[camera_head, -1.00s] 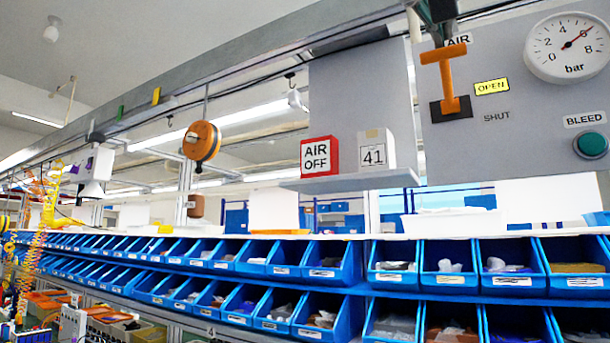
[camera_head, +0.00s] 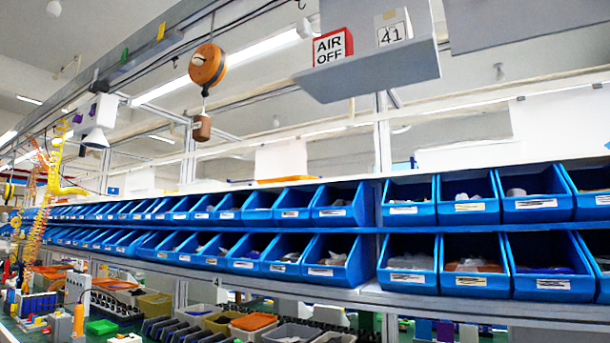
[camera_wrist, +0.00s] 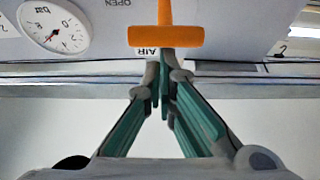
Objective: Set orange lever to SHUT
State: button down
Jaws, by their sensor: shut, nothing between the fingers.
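The orange lever (camera_wrist: 165,36) shows at the top middle of the wrist view, which is upside down. Its crossbar lies level and its stem runs out of the frame at the top; its base is hidden. An AIR label (camera_wrist: 146,51) sits beside the crossbar, and part of an OPEN label (camera_wrist: 117,3) shows at the top edge. The SHUT label is out of view. My gripper (camera_wrist: 163,75) has its fingers together and empty, tips just short of the crossbar in the picture. I cannot tell whether they touch it. Lever and gripper are out of the head view.
The gauge (camera_wrist: 54,27) is on the panel to the left in the wrist view. In the head view, the grey panel's lower part (camera_head: 520,20) is at top right, beside a shelf (camera_head: 370,72) with an AIR OFF sign (camera_head: 332,46). Blue bins (camera_head: 470,199) line racks below.

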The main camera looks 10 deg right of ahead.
notch_tip(320, 180, down, 7)
jog(key=t+h+b, duration=0.2)
jog(key=b, duration=1.3)
jog(key=shift+w+d+f+t, duration=0.2)
jog(key=shift+w+d+t, duration=0.1)
jog(key=shift+w+t, duration=0.1)
jog(key=shift+w+d+f, duration=0.1)
jog(key=shift+w, duration=0.1)
